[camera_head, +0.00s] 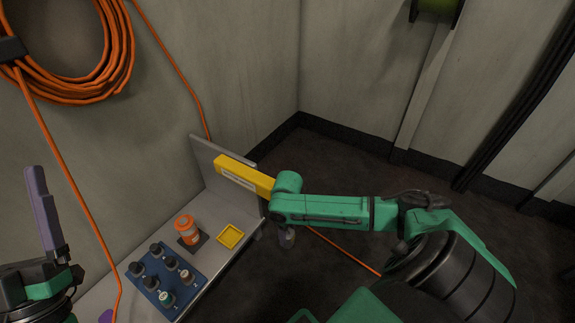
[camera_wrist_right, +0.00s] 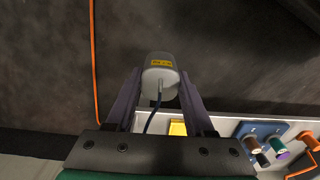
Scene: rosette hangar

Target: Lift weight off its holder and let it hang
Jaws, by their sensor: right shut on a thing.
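My right gripper (camera_wrist_right: 160,76) is shut on a grey weight (camera_wrist_right: 160,68) with a yellow label. The weight sits between the two fingers in the right wrist view. A thin dark cord (camera_wrist_right: 152,119) runs from it toward my gripper. In the head view my arm hides most of the right gripper, which is beside the bench's right edge. A square yellow tray (camera_head: 238,242), perhaps the holder, lies empty on the bench. It also shows in the wrist view (camera_wrist_right: 178,127). My left gripper (camera_head: 45,215) is at the left edge; its opening is unclear.
The grey bench (camera_head: 215,205) has an upright back panel (camera_head: 207,152). An orange cable coil (camera_head: 110,75) hangs on the wall. Dark floor is open right of the bench.

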